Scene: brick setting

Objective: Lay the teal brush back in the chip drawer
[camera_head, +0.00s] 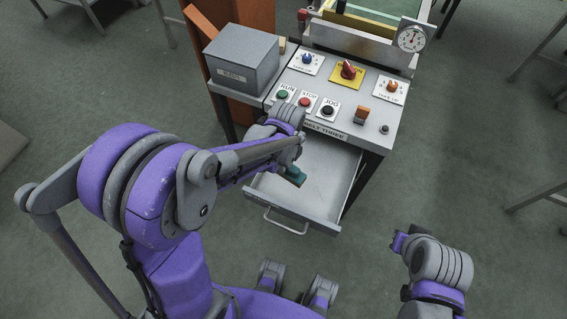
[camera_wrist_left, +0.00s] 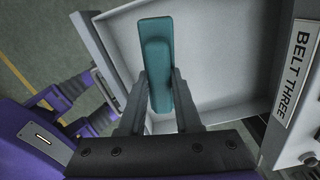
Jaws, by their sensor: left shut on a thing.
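The teal brush (camera_wrist_left: 156,62) is held between the fingers of my left gripper (camera_wrist_left: 160,95), over the open drawer. In the head view, the brush (camera_head: 294,175) shows small below my left arm, and most of my left gripper is hidden behind that arm. The chip drawer (camera_head: 325,182) is pulled out from under the panel labelled BELT THREE, and its visible floor is bare and pale. I cannot tell whether the brush touches the drawer floor. My right gripper (camera_head: 397,243) is to the right of the drawer, and its fingers are too unclear to read.
The control panel (camera_head: 370,118) with knobs and buttons stands above the drawer. A grey box (camera_head: 240,62) is at its left. The drawer handle (camera_head: 285,222) sticks out at the front. The floor right of the drawer is clear up to my right arm.

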